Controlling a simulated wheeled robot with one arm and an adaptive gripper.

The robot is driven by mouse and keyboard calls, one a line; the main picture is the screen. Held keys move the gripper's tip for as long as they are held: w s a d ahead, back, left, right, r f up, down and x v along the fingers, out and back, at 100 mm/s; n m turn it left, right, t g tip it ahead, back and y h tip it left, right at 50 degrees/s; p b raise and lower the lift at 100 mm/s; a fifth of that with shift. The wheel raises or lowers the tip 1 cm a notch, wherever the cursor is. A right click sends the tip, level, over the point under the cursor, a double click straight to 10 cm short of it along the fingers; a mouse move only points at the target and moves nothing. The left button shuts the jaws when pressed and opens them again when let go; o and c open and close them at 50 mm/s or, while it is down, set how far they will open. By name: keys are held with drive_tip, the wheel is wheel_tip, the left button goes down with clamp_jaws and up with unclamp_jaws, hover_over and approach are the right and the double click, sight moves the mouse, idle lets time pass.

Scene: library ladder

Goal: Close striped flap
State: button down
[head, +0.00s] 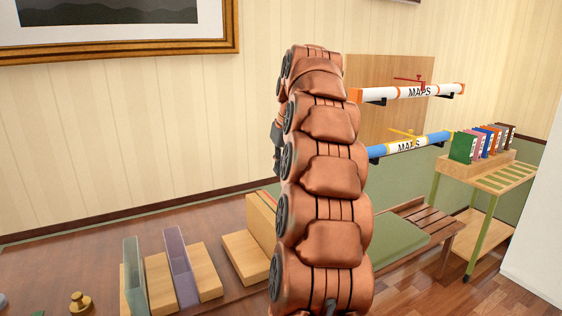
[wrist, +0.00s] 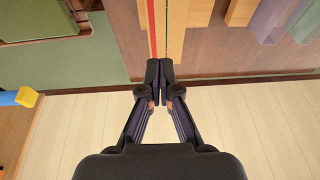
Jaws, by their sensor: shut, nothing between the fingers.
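A wooden box-like piece (head: 261,222) stands on the brown table, partly hidden behind my arm in the head view. It has a thin red stripe along its right side. In the wrist view, a wooden piece (wrist: 175,30) with a red stripe (wrist: 152,28) and a thin dark line lies just beyond my fingertips. This looks like the striped flap, but I cannot tell how far open it is. My gripper (wrist: 160,70) is shut and empty, its tips close to the piece's edge. I cannot tell whether they touch. My arm mostly hides the gripper in the head view.
Green (head: 134,276) and purple (head: 182,266) upright panels with wooden blocks stand left on the table. A brass weight (head: 80,302) is at front left. White (head: 410,92) and blue (head: 411,146) map tubes are on the right. A green-legged stand (head: 477,235) holds several books.

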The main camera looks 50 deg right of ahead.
drive_tip(key=p, duration=0.1)
hover_over(273, 206)
drive_tip(key=s, duration=0.1)
wheel_tip(273, 206, down, 7)
drive_tip(key=shift+s+r, duration=0.1)
drive_tip(key=shift+r, duration=0.05)
drive_tip(key=shift+a+f+p, duration=0.15)
drive_tip(key=shift+f+p, duration=0.55)
drive_tip(key=shift+f, duration=1.15)
drive_tip(key=shift+f, duration=0.1)
